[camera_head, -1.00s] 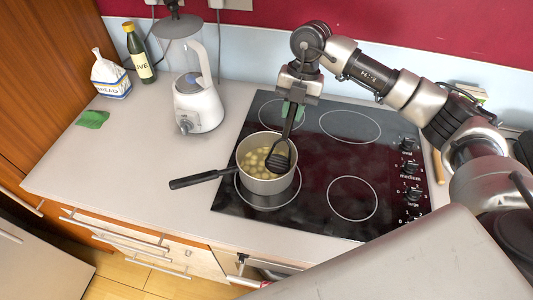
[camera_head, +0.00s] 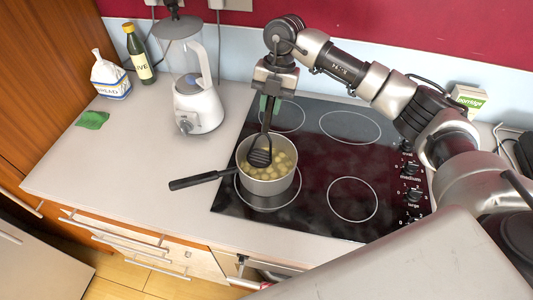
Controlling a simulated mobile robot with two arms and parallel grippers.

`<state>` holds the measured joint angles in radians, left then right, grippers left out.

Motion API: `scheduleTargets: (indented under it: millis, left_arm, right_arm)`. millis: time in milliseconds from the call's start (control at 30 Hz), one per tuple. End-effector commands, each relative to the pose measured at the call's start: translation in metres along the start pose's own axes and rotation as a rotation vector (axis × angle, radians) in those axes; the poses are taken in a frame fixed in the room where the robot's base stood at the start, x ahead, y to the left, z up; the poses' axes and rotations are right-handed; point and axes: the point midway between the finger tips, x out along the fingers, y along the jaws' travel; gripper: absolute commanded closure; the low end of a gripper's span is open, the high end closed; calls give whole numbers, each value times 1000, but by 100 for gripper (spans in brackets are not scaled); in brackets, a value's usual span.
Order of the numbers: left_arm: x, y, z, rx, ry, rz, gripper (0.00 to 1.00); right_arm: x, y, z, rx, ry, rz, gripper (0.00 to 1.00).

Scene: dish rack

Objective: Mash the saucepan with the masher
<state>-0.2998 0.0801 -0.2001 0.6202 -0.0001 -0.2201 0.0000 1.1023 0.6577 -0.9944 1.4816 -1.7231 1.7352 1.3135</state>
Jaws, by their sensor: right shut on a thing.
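The saucepan (camera_head: 266,186) stands on the front left ring of the black hob, its dark handle pointing left. Pale yellow round pieces (camera_head: 281,165) lie inside it. My right gripper (camera_head: 270,98) is above the pan's back edge, shut on the masher (camera_head: 260,156). The masher is black and held nearly upright, with its slotted head inside the pan at the back left, over or against the pieces. Whether the head presses into them is hard to tell. My left gripper is not in view.
A blender (camera_head: 196,100), an olive oil bottle (camera_head: 139,55) and a bread bag (camera_head: 110,77) stand at the back left. A green cloth (camera_head: 92,120) lies on the counter. A porridge box (camera_head: 467,98) is behind my right arm. The hob (camera_head: 325,165) has free room right of the pan.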

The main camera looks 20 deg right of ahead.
Motion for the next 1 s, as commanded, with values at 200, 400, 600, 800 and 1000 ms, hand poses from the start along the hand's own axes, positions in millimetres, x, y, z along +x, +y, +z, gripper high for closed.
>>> scheduleTargets:
  millis: [200,400,600,800,1000]
  left_arm:
    - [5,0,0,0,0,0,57]
    - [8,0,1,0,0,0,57]
    - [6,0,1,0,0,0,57]
    - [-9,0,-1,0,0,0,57]
    - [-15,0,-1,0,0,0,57]
  right_arm:
    - [7,-1,2,0,1,0,100]
    - [13,-1,3,-1,0,2,100]
    - [11,-2,1,-1,0,1,100]
    - [6,-15,-25,-4,2,-1,100]
    - [6,-25,-45,-1,1,1,100]
